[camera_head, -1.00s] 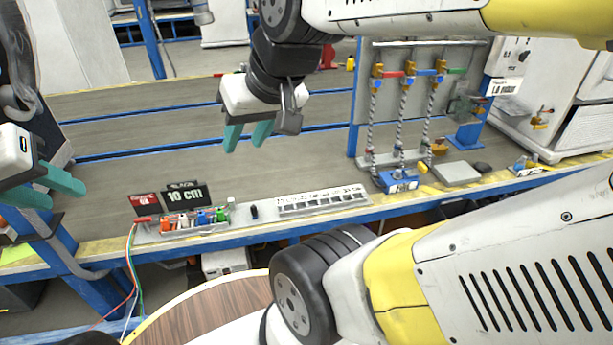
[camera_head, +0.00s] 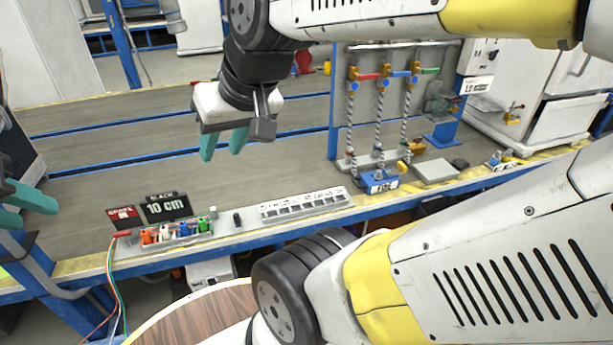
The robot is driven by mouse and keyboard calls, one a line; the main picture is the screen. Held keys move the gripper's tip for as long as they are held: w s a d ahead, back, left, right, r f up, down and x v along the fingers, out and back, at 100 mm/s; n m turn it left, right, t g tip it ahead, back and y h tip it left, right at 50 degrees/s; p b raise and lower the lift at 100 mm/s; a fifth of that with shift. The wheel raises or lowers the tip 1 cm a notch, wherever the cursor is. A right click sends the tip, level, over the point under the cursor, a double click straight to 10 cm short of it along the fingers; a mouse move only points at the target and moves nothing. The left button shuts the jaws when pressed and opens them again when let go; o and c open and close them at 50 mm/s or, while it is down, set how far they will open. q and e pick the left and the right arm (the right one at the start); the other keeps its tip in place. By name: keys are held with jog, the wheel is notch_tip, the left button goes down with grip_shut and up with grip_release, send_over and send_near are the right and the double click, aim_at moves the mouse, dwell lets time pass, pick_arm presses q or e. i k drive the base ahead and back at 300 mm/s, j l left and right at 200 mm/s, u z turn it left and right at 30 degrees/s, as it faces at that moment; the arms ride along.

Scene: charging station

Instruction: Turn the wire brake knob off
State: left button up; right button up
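A red sign (camera_head: 122,217) that seems to read "BRAKE", its second line too small to read, stands beside a black "10 cm" sign (camera_head: 167,207). In front is a small rack of coloured spools (camera_head: 165,240). A small dark upright knob (camera_head: 237,219) stands right of the rack; I cannot tell whether it is the wire brake knob. My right gripper (camera_head: 223,146) hangs above the bench behind the knob, open and empty, fingers pointing down. My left gripper (camera_head: 22,206) is at the left edge, fingers apart and empty, left of the red sign.
A white labelled strip (camera_head: 303,204) lies right of the knob. A panel with twisted cables (camera_head: 380,110), a blue box (camera_head: 380,184) and a grey plate (camera_head: 436,169) stand further right. Loose coloured wires (camera_head: 113,285) hang off the front edge. The bench middle is clear.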

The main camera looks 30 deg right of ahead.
aim_at(124, 235)
jog(key=i+u, duration=0.1)
jog(key=i, duration=0.4)
jog(key=i+l+u, duration=0.15)
jog(key=i, duration=0.35)
